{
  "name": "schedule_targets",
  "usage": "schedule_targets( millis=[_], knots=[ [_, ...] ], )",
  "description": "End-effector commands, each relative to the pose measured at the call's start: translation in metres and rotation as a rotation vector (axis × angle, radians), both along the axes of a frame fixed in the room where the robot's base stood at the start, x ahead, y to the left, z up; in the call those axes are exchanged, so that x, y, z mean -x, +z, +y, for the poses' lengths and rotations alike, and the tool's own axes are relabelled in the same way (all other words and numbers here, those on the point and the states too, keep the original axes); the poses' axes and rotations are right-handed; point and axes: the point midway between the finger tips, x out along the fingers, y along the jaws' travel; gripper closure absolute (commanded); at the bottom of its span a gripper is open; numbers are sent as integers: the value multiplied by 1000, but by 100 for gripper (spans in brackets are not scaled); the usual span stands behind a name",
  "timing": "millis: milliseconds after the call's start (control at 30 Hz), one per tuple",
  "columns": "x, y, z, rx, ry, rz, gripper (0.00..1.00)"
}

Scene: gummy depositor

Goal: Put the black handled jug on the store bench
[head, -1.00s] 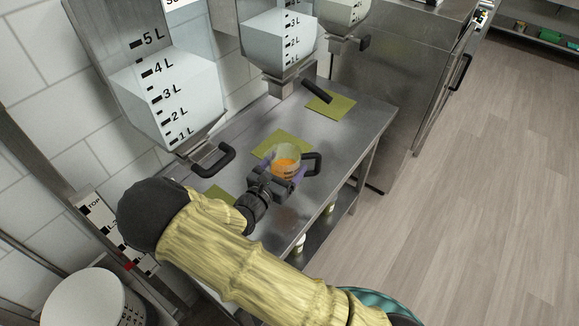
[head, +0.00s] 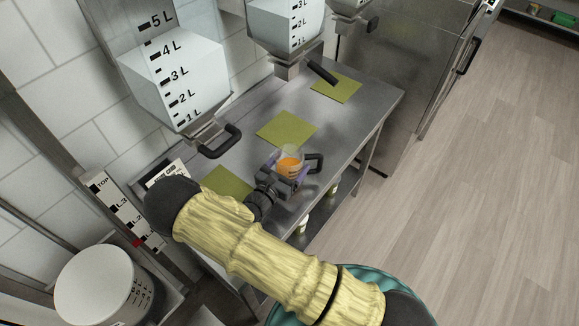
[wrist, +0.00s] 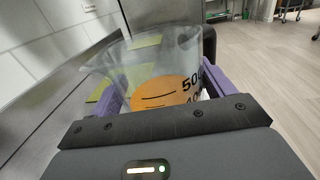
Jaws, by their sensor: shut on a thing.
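The black handled jug (head: 291,156) is a clear jug with an orange patch showing through its wall and a black handle on its right side in the head view. My gripper (head: 284,172) is shut on the jug, its purple fingers on either side of it. The jug appears over the front edge of the steel bench under the hoppers; I cannot tell its exact height. In the wrist view the jug (wrist: 165,68) stands between the fingers, with dark measuring marks on its wall. I cannot tell which surface is the store bench.
Hoppers with litre scales and black lever handles, such as the nearest one (head: 175,85), hang over the steel bench (head: 362,122). Green mats (head: 287,129) lie on it. A white bucket (head: 100,285) stands lower left. A steel cabinet (head: 425,80) stands beyond; open floor (head: 480,200) lies right.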

Motion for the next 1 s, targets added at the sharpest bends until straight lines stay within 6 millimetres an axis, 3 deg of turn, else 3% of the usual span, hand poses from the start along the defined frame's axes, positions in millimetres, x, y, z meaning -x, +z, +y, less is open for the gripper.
schedule_targets(
  millis=[133, 567, 600, 633, 667, 1000],
  knots=[
    [0, -13, 0, 2, -1, -3, 66],
    [0, -19, 0, 1, -1, -4, 66],
    [0, -19, 0, 0, -1, -1, 11],
    [0, -19, 0, -1, -1, -1, 5],
    [0, -19, 0, 0, -1, 0, 0],
    [0, -13, 0, -1, -1, -1, 0]
  ],
)
